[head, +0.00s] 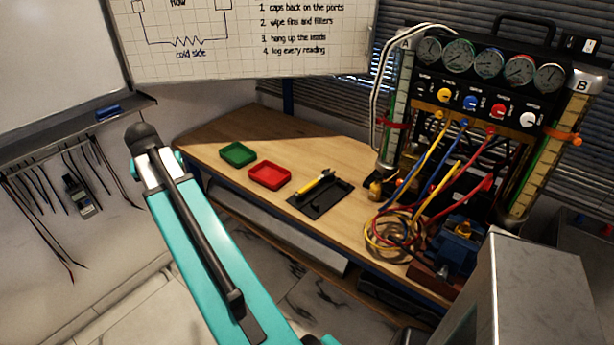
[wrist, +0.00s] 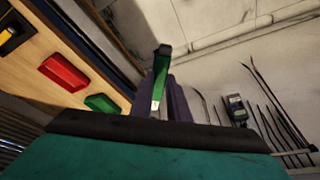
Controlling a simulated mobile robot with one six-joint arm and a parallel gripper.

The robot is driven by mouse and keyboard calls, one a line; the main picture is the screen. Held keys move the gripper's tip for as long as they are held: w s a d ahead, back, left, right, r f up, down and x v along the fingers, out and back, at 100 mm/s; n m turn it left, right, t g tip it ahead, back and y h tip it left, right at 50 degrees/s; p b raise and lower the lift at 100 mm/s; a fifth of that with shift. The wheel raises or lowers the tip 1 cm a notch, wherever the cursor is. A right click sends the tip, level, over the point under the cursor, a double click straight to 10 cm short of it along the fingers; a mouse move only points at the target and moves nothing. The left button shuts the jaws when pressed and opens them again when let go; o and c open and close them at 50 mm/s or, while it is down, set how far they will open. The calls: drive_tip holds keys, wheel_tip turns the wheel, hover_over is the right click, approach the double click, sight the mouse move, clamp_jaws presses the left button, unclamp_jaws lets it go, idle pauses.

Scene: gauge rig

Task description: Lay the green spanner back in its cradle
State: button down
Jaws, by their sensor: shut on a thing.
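In the head view neither my gripper nor the green spanner can be made out. A black cradle tray (head: 328,208) lies on the bench there, with a yellow-handled tool (head: 315,186) on it. The tray also shows at the top left of the wrist view (wrist: 20,24). My gripper is away from it, out beyond the bench edge.
A green tray (head: 238,154) and a red tray (head: 270,177) sit left of the cradle. Coiled hoses (head: 398,232), a blue vise (head: 455,247) and the gauge rig (head: 478,112) crowd the right. Probes and a meter (head: 80,196) hang on the left wall.

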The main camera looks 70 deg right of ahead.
drive_tip(key=s+d+f+m+g+p, duration=0.1)
drive_tip(key=s+d+m, duration=0.5)
drive_tip(key=s+d, duration=0.9)
drive_tip(key=s+d+f+m+g+h+p, duration=0.1)
drive_tip(key=s+d+f+m, duration=0.5)
drive_tip(key=s+d, duration=1)
drive_tip(key=s+g+p, duration=0.1)
drive_tip(key=s+g, duration=0.1)
drive_tip(key=s, duration=0.3)
drive_tip(key=shift+s+f, duration=0.2)
drive_tip(key=shift+s, duration=0.2)
drive_tip(key=shift+a+f+b, duration=0.15)
drive_tip(key=shift+a+b, duration=0.05)
drive_tip(key=shift+b, duration=0.1)
drive_tip(key=shift+f+b, duration=1.55)
drive_tip(key=shift+f, duration=1)
drive_tip(key=shift+w+f+b, duration=0.15)
drive_tip(key=shift+f+b, duration=0.5)
drive_tip(key=shift+f, duration=0.1)
drive_tip(key=c, duration=1.6)
unclamp_jaws()
